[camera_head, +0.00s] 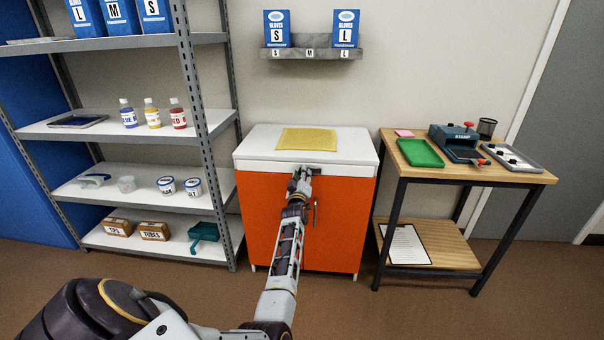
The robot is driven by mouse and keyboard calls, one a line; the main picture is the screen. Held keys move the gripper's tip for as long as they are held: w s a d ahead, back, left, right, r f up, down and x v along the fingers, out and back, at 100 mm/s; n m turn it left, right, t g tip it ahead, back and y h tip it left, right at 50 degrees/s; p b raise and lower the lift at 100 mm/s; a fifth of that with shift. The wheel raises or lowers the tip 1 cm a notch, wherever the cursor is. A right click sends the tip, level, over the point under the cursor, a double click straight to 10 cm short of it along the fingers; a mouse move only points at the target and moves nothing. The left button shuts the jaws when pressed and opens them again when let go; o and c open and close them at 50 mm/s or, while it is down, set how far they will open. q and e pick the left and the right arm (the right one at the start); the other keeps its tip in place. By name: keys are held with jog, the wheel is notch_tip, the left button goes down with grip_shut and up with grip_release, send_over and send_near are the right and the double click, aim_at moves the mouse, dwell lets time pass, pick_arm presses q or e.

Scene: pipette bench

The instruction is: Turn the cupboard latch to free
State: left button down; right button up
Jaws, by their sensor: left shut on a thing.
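An orange cupboard (262,215) with a white top stands against the wall in the middle of the head view. My left arm reaches forward to the upper part of its front. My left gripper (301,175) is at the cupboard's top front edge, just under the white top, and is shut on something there. It is small and mostly hidden by the gripper, so I cannot tell the latch's position; I take it to be the cupboard latch. A vertical door handle (315,212) shows just right of my arm. My right gripper is not in view.
A yellow mat (308,139) lies on the cupboard top. A grey shelf rack (150,127) with bottles and boxes stands close on the left. A wooden table (470,171) with a green tray and stamp stands on the right. Glove boxes sit on a wall shelf (310,53) above.

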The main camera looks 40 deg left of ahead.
pick_arm(q)
jog(key=shift+r+n, duration=0.1)
jog(key=shift+n, duration=0.2)
jog(key=shift+a, duration=0.1)
jog(key=c, duration=1)
grip_release()
jog(key=shift+c, duration=0.2)
notch_tip(320, 180, up, 10)
